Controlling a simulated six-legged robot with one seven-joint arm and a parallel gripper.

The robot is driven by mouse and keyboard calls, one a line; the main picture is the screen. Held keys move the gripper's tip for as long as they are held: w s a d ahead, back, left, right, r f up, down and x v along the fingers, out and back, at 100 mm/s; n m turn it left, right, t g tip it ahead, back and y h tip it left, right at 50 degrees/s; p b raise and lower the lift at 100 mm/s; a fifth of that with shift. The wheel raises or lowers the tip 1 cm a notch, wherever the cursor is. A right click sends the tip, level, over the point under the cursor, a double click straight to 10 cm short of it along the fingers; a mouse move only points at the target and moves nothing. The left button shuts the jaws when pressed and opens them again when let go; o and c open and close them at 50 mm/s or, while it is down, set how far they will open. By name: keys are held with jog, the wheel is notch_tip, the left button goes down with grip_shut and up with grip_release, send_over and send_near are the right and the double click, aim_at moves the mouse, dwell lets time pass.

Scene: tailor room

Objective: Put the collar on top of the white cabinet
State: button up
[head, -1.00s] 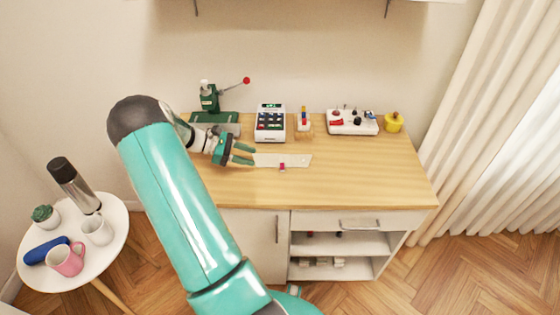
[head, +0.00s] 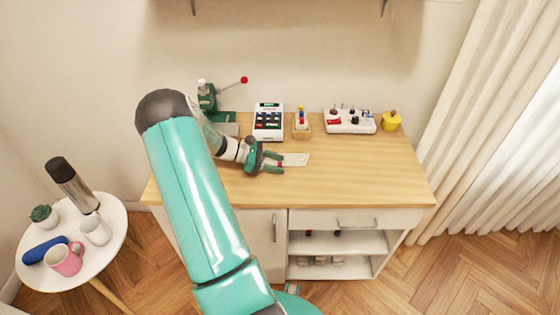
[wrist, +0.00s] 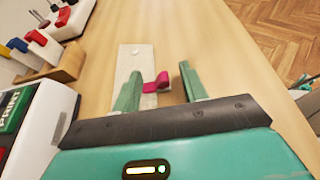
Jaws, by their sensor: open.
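A small pink piece (wrist: 158,82), which may be the collar, lies on a pale flat strip (wrist: 130,60) on the cabinet's wooden top. In the head view the strip (head: 298,159) shows just past my fingers, and the pink piece is mostly hidden by them. My gripper (head: 281,163) is open and low over the top. In the wrist view the pink piece is between the two green fingers of my gripper (wrist: 160,72), nearer the left one. I cannot tell whether they touch. The white cabinet (head: 255,228) has a door, a drawer and open shelves.
A green press (head: 208,98), a keypad device (head: 268,122), a wooden block with coloured pegs (head: 301,125), a white control box (head: 350,122) and a yellow pot (head: 391,121) line the back. A round side table (head: 115,225) stands left. The top's right front is clear.

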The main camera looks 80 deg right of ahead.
grip_shut()
